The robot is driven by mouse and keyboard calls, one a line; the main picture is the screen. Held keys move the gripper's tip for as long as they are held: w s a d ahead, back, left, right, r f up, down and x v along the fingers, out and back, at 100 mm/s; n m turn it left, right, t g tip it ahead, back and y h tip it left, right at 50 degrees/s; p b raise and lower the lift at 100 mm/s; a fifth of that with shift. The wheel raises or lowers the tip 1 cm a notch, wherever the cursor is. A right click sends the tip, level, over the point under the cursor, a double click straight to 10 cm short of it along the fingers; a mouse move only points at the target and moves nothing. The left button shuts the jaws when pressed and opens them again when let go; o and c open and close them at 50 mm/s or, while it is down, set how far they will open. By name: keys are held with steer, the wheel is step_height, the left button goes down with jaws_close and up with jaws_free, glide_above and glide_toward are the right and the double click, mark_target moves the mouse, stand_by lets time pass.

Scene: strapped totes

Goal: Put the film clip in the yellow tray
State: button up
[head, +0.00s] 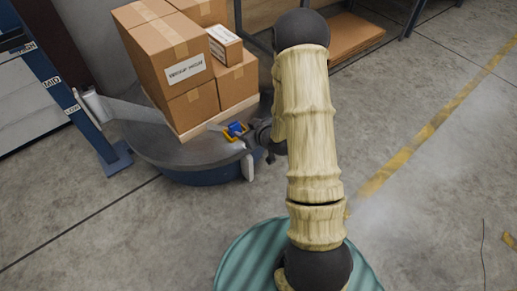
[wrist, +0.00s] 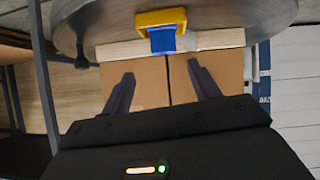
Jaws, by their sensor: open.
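In the head view my gripper (head: 264,137) is just right of the clip, partly hidden by my arm.
Brown cartons (head: 180,75) are stacked on a pallet (head: 215,118) on the grey turntable (head: 165,150). A pale film-like strip (head: 150,112) runs from the blue mast (head: 75,95) at left towards the clip. Floor at front left and right is clear.

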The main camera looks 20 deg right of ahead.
steer(key=s+a+r+m+g+h, duration=0.1)
steer(key=s+r+m+g, duration=0.1)
steer(key=s+r+g, duration=0.2)
steer(key=s+a+r+m+g+h, duration=0.2)
steer(key=s+r+g, duration=0.2)
steer(key=s+r, duration=0.6)
steer(key=s, duration=0.6)
steer(key=shift+a+r, duration=0.25)
steer(key=shift+r, duration=0.15)
step_height(320, 180, up, 16)
steer(key=p, duration=1.6)
steer(key=shift+w, duration=0.1)
